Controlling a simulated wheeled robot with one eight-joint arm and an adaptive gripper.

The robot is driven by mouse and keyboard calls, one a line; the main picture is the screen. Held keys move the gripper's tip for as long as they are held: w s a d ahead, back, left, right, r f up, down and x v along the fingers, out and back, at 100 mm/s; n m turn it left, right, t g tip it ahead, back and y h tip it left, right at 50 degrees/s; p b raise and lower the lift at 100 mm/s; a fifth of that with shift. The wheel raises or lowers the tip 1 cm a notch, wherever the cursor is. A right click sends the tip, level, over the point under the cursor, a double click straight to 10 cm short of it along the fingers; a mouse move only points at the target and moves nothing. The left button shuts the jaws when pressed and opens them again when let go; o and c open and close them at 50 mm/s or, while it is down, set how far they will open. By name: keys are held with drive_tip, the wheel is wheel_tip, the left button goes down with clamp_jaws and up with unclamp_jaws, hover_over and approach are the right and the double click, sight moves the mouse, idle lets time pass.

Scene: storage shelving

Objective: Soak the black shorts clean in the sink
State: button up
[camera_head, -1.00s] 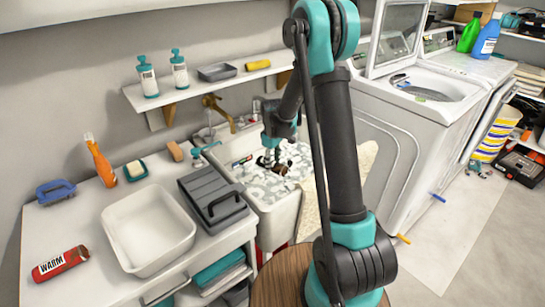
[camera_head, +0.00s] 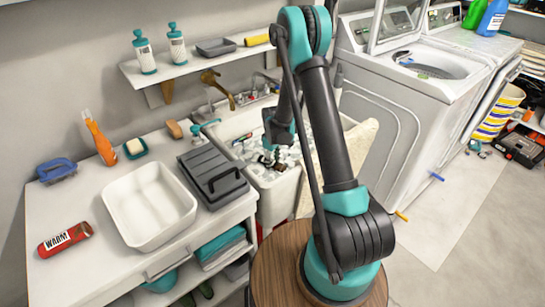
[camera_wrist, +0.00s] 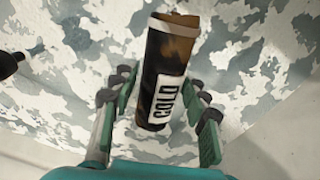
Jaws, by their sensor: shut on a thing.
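My gripper (camera_head: 270,160) is down in the white sink (camera_head: 278,207). In the wrist view my gripper (camera_wrist: 160,88) has a finger on each side of a dark, brown-topped cylinder labelled "COLD" (camera_wrist: 172,60) and is shut on it. The cylinder stands tilted in the picture. Behind it is a grey-and-white camouflage-like pattern (camera_wrist: 60,50) that fills most of the sink; I cannot tell whether it is cloth or water. No black shorts can be made out. A brass faucet (camera_head: 216,84) is on the wall behind the sink.
Left of the sink, a counter holds a dark grey lidded case (camera_head: 212,175), a white tub (camera_head: 150,205), a red "WARM" cylinder (camera_head: 65,240) and an orange spray bottle (camera_head: 101,143). A white washing machine (camera_head: 405,120) stands right. A wall shelf (camera_head: 200,65) with bottles hangs above.

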drive_tip(key=shift+f, duration=3.35)
drive_tip(key=o, duration=1.3)
drive_tip(key=shift+r, duration=0.1)
